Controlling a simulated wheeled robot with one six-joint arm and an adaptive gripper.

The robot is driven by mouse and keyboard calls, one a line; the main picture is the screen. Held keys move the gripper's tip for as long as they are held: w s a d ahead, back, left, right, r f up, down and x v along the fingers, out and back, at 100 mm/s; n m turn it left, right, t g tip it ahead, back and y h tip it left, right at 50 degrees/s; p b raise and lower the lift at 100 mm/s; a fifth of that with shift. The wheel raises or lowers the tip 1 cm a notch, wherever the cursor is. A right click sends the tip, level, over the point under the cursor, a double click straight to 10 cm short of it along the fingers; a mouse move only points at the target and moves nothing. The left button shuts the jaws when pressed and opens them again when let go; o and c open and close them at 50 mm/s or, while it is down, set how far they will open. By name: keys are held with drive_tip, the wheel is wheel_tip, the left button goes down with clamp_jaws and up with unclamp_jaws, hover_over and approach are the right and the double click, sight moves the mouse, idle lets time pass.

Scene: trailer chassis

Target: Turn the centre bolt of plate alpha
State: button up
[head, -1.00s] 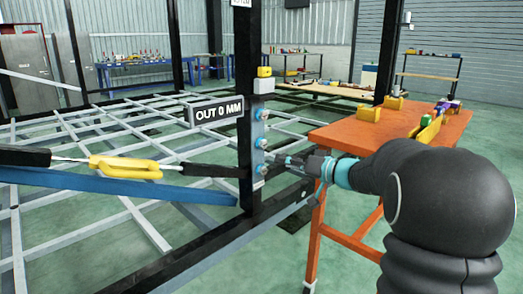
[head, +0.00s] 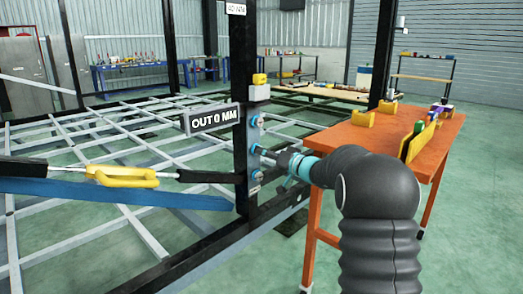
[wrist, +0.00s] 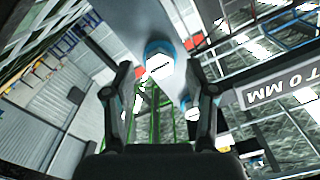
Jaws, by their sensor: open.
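A dark upright post carries a column of blue-based bolts: an upper bolt (head: 257,121), a middle bolt (head: 255,149) and a lower bolt (head: 255,174). My gripper (head: 268,154) points left at the post, close to the middle bolt. In the wrist view my gripper (wrist: 161,70) has its two fingers spread apart. A bolt with a pale head and blue base (wrist: 159,62) shows between the fingertips, with no visible contact. Another bolt (wrist: 191,110) shows partly, near the right finger. A sign (head: 213,118) on the post reads OUT 0 MM.
A yellow-topped box (head: 259,86) sits on the post above the bolts. A yellow clamp-like part (head: 122,177) and a blue bar (head: 120,192) lie left of the post. An orange table (head: 385,140) stands right, close behind my arm. The grey chassis lattice spreads left.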

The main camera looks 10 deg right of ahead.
drive_tip(key=shift+x, duration=1.1)
clamp_jaws()
drive_tip(key=shift+f+m+b, duration=0.1)
drive_tip(key=shift+m+b, duration=0.2)
drive_tip(key=shift+b, duration=0.05)
